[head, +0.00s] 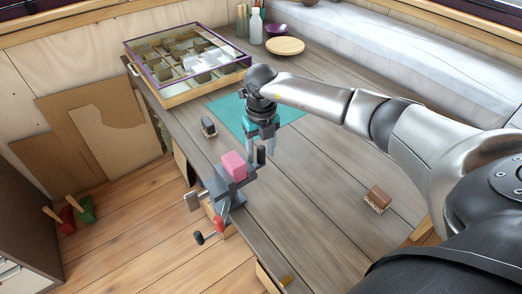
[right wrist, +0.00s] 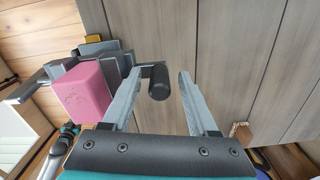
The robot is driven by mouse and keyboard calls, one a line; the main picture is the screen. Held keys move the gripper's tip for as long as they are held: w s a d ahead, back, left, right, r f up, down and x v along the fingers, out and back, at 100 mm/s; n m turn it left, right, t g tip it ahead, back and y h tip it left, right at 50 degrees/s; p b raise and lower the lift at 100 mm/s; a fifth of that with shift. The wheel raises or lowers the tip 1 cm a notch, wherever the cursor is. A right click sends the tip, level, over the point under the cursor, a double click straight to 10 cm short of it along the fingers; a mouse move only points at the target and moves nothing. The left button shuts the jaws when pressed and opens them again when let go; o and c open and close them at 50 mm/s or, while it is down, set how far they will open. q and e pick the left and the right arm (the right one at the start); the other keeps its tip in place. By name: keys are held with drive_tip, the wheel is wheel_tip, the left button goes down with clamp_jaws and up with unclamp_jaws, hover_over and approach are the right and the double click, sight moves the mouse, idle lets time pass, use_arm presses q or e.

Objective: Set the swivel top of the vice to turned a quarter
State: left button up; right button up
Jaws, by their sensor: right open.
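The grey vice (head: 228,190) is at the table's left edge, with a pink block (head: 233,165) in its jaws. The vice also shows in the right wrist view (right wrist: 112,58), beside the pink block (right wrist: 78,92). A black cylindrical grip (right wrist: 157,82) stands out on the vice's right side; it also shows in the head view (head: 261,155). My right gripper (head: 262,152) points down beside the vice. Its fingers are open, with the black grip between their tips; a gap shows on the right finger's side, and contact on the left is unclear. My left gripper is out of view.
A teal mat (head: 290,112) lies behind the gripper. A glass-topped case (head: 180,85) stands at the back left. A small dark object (head: 208,127) lies left of the mat. A brown block (head: 378,198) lies on the right. The table between vice and brown block is clear.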

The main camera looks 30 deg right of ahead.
clamp_jaws()
idle(0.3)
idle(1.0)
